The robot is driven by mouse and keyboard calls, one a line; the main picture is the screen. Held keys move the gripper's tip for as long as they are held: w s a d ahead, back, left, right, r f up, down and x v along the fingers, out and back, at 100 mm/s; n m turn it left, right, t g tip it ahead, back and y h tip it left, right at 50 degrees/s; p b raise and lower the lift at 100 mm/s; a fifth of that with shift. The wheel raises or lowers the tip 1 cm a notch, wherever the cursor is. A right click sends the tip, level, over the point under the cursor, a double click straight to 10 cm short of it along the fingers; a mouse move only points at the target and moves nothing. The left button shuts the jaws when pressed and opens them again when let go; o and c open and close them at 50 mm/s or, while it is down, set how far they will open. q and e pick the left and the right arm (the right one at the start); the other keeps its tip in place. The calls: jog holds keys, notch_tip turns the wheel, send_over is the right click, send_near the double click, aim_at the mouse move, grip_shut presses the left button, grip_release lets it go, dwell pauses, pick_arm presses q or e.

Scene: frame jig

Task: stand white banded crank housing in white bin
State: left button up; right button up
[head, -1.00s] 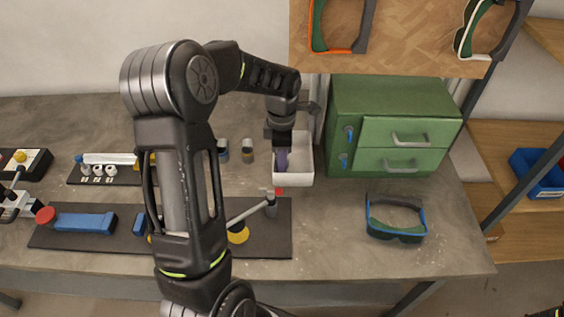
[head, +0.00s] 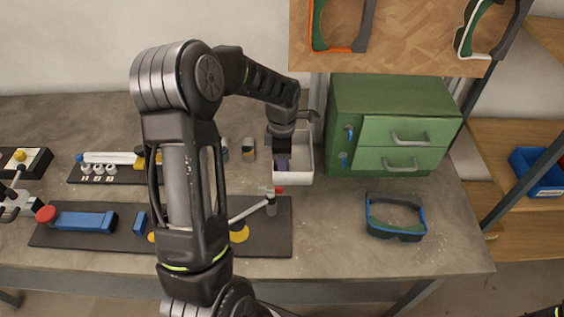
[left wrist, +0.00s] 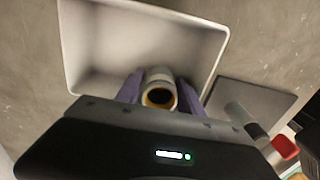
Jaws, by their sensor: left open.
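The white bin (head: 306,165) stands on the bench, left of the green cabinet; it also shows in the left wrist view (left wrist: 85,40). My left gripper (head: 283,163) points down into the bin, its purple fingers inside the rim. In the left wrist view a white crank housing (left wrist: 159,75) with a yellowish ring around its dark opening stands between the fingers of my left gripper (left wrist: 160,90). The fingers are open around it. Its lower part is hidden, so contact with the bin floor cannot be seen.
Two small banded cylinders (head: 249,149) stand left of the bin. A dark board (head: 275,240) with a crank rod and red-tipped part lies in front. The green cabinet (head: 345,100) is close on the right. Blue-green goggles (head: 396,217) lie on the front right bench.

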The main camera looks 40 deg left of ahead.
pick_arm(q)
notch_tip(320, 180, up, 12)
jog(key=shift+r+b, duration=0.2)
jog(key=shift+b, duration=0.35)
